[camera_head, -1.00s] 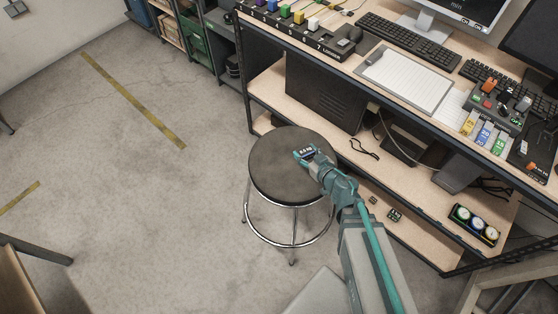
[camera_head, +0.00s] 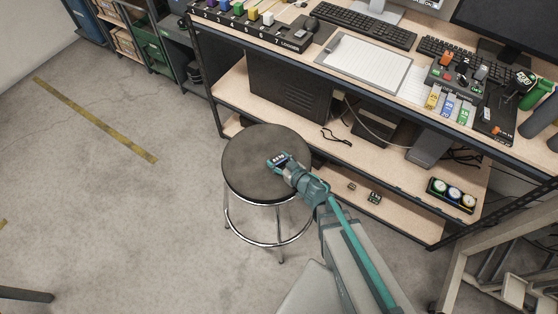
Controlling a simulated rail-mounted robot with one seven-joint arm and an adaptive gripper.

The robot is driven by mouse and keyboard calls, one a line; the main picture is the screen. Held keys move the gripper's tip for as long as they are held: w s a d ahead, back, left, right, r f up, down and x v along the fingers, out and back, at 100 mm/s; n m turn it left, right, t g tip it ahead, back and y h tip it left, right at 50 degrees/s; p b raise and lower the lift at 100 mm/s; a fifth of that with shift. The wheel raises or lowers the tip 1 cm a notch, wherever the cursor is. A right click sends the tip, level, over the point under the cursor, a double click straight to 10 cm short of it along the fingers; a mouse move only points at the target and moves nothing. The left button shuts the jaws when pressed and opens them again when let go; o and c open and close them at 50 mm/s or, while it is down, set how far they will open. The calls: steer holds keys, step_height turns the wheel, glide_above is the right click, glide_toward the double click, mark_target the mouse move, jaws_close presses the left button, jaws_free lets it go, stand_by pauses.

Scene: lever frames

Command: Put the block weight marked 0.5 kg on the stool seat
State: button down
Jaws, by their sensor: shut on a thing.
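The stool seat (camera_head: 245,160) is round and dark, on chrome legs with a foot ring, in front of the workbench. My gripper (camera_head: 279,161) is over the right part of the seat, at the end of my teal arm. It is shut on a small dark block weight (camera_head: 277,158) with pale marking on its top. The marking is too small to read. I cannot tell whether the block touches the seat or hangs just above it.
The workbench (camera_head: 222,104) stands behind the stool, with keyboards and a clipboard (camera_head: 363,61) on top. The floor (camera_head: 120,220) left of the stool is clear.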

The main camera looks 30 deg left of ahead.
steer(key=shift+f, duration=0.15)
steer(key=shift+c, duration=2.1)
jaws_free()
